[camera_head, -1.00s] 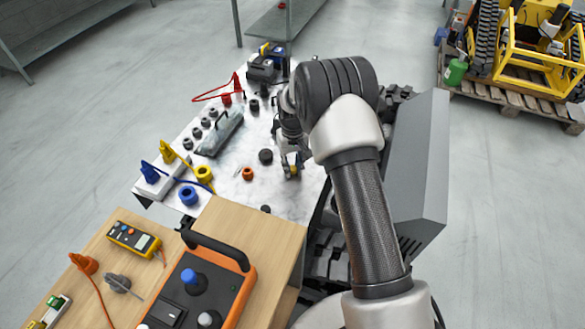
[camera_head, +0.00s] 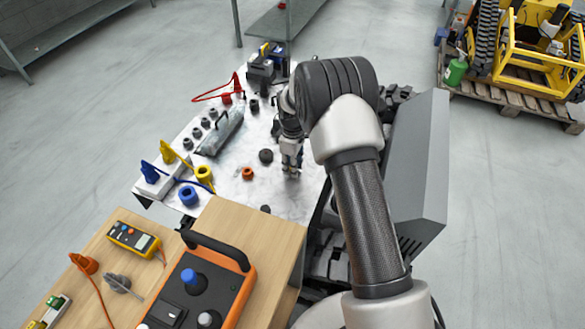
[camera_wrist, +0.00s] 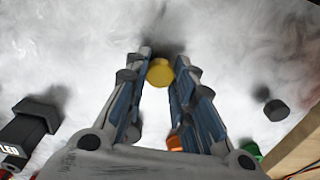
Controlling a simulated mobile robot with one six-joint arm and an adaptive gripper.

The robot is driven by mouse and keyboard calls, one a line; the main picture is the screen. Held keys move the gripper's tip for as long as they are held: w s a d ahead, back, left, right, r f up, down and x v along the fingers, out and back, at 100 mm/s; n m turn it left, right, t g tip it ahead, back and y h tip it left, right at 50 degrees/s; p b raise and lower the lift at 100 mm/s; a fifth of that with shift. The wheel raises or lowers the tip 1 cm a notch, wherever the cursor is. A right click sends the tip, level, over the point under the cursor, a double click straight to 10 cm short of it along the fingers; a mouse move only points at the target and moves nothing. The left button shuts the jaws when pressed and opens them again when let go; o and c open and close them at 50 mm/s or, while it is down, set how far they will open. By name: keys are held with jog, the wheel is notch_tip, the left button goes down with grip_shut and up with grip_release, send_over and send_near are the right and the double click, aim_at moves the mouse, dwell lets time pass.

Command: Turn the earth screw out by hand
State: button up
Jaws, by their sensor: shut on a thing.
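The earth screw shows as a yellow round head (camera_wrist: 160,72) between the fingertips in the wrist view. My gripper (camera_wrist: 160,80) is shut on it, with one blue-grey finger at each side. In the head view my gripper (camera_head: 291,170) points down at the pale plate (camera_head: 228,190), near its right edge. The fingers hide the screw there. The screw's shaft and its seat cannot be seen, so I cannot tell how far it is in.
An orange ring (camera_head: 247,173) and a black knob (camera_head: 265,156) stand close left of my gripper. A grey handled cover (camera_head: 222,132), blue and yellow plugs, and a red lead (camera_head: 212,95) lie farther left. The wooden table (camera_head: 235,235) is in front.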

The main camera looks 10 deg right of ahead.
jog(key=shift+n, duration=0.9)
jog(key=n, duration=0.9)
jog(key=shift+f+n, duration=0.1)
jog(key=shift+n, duration=0.3)
jog(key=o, duration=0.9)
